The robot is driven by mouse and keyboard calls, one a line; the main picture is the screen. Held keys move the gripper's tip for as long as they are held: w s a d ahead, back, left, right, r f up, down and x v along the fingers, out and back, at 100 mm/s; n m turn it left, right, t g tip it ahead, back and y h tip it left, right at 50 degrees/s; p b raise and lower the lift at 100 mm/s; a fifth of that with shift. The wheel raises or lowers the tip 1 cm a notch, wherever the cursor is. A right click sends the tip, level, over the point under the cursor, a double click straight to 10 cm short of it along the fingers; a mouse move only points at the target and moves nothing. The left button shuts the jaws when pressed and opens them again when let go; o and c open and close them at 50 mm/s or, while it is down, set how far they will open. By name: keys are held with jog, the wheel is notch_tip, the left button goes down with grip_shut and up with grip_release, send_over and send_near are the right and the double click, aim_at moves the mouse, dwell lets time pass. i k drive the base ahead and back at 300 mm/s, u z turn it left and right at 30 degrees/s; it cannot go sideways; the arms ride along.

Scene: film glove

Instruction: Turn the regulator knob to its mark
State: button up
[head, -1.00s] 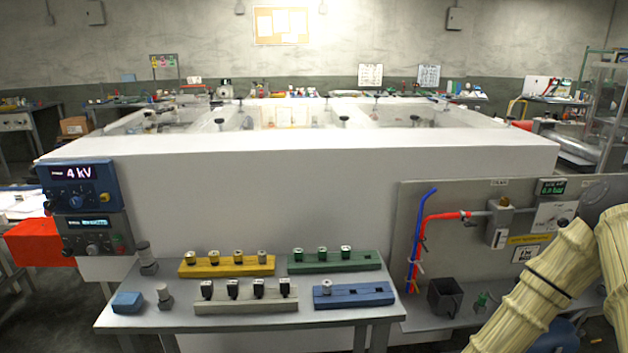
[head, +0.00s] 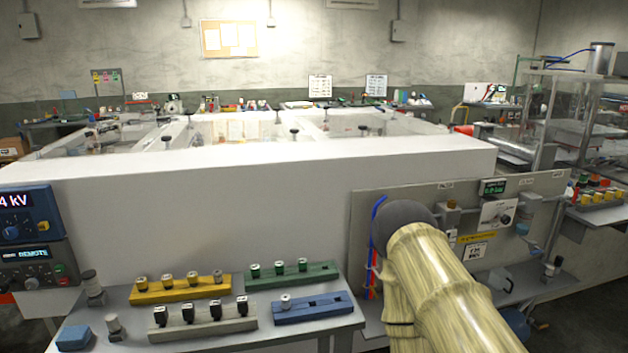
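The panel at the right carries a white plate (head: 490,213) with a small dark knob (head: 506,219), which looks like the regulator knob. Its mark and pointer are too small to read. A small display with green text (head: 493,187) sits just above the plate. My arm, in a pale yellow ribbed sleeve with a dark rounded end, rises in front of the panel, left of the knob and apart from it in the picture. My gripper's fingers do not show.
Red and blue hoses (head: 376,240) run down the panel's left part, partly behind my arm. A grey bench (head: 340,334) with yellow, white, green and blue blocks stands at the lower left. A shelf with fittings lies below the panel.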

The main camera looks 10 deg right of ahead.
aim_at(505, 220)
jog(key=z, duration=2.2)
jog(key=i, duration=1.3)
jog(key=u, duration=1.7)
